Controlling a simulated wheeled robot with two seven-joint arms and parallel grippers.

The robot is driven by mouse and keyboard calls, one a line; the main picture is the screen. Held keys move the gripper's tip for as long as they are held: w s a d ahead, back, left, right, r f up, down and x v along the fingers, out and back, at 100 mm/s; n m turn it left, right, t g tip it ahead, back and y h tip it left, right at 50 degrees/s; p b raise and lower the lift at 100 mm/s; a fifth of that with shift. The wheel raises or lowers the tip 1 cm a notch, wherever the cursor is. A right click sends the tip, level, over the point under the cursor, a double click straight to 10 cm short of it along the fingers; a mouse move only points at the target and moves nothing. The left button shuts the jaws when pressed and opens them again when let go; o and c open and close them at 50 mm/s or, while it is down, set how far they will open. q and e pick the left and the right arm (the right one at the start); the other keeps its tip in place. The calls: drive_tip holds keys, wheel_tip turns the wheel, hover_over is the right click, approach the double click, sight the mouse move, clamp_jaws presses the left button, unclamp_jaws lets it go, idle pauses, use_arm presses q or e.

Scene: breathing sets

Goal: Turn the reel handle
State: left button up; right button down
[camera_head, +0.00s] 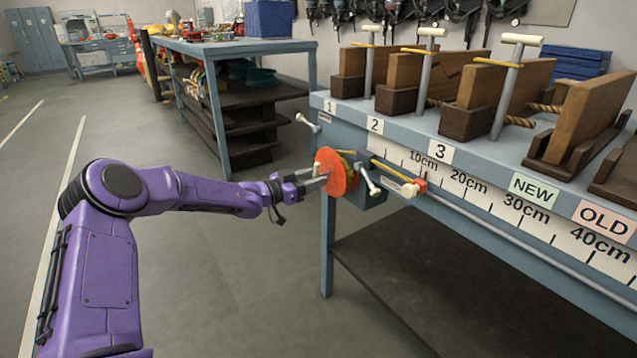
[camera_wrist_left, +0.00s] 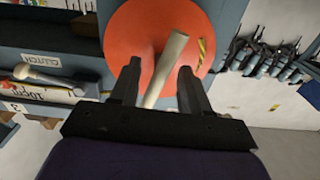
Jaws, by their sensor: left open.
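The orange reel disc (camera_head: 336,173) is mounted on the left end of the blue bench, beside a blue box. Its pale handle (camera_head: 318,169) sticks out toward my left gripper (camera_head: 312,177). In the left wrist view the handle (camera_wrist_left: 166,68) stands between the two dark fingers of my left gripper (camera_wrist_left: 157,85), with the orange disc (camera_wrist_left: 140,25) behind it. The fingers are apart, and gaps show on both sides of the handle. My right gripper is not in view.
A pale-knobbed lever (camera_head: 370,182) and a clutch lever (camera_head: 408,189) project near the reel. The bench (camera_head: 465,160) carries wooden blocks and upright T-handles. A second workbench (camera_head: 215,50) stands behind. The floor (camera_head: 240,270) below the arm is clear.

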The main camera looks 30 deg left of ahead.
use_arm(q)
drive_tip(key=shift+x, duration=0.95)
clamp_jaws()
idle(0.6)
unclamp_jaws()
